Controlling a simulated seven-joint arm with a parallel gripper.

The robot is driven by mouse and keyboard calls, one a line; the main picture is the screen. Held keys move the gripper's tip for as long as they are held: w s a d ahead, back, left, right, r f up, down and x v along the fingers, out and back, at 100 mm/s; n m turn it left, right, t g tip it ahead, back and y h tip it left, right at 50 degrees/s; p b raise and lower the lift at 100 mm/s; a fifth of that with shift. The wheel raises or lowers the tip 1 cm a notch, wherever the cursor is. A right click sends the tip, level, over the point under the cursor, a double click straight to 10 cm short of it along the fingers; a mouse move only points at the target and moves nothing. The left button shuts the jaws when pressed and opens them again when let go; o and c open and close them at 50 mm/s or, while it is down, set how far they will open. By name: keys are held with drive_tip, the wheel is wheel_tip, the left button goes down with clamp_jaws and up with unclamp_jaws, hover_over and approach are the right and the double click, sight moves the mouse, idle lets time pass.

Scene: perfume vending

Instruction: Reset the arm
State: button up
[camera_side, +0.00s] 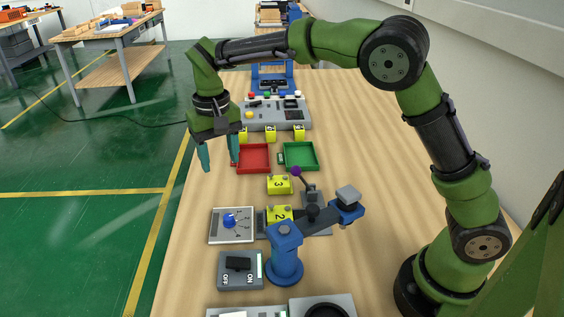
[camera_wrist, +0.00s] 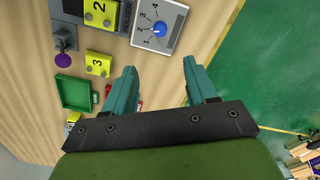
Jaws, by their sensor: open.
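My green arm arches over the wooden table from the right in the side view. My gripper (camera_side: 219,152) hangs fingers down near the table's left edge, beside the red tray (camera_side: 253,157). Its two teal fingers are spread apart with nothing between them. In the wrist view my gripper (camera_wrist: 162,88) also shows open and empty, and its palm hides most of the red tray.
A green tray (camera_side: 300,156), yellow block 3 (camera_side: 279,184), a purple-knobbed lever (camera_side: 296,171), a blue dial panel (camera_side: 231,225), an ON/OFF switch box (camera_side: 240,270) and a small blue arm (camera_side: 285,255) stand on the table. Bare wood lies at the left front.

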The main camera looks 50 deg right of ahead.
drive_tip(key=s+d+r+t, duration=0.2)
drive_tip(key=s+d, duration=0.1)
drive_tip(key=s, duration=0.4)
drive_tip(key=s+d+r+t+y, duration=0.1)
drive_tip(key=s+d+r+t, duration=0.1)
drive_tip(key=s, duration=0.6)
drive_tip(key=s+d+r+t+y, duration=0.1)
drive_tip(key=s+d+r+t, duration=0.1)
drive_tip(key=s+d, duration=0.3)
drive_tip(key=s+t, duration=0.1)
drive_tip(key=s, duration=0.2)
drive_tip(key=shift+s+m, duration=0.15)
drive_tip(key=shift+m, duration=0.15)
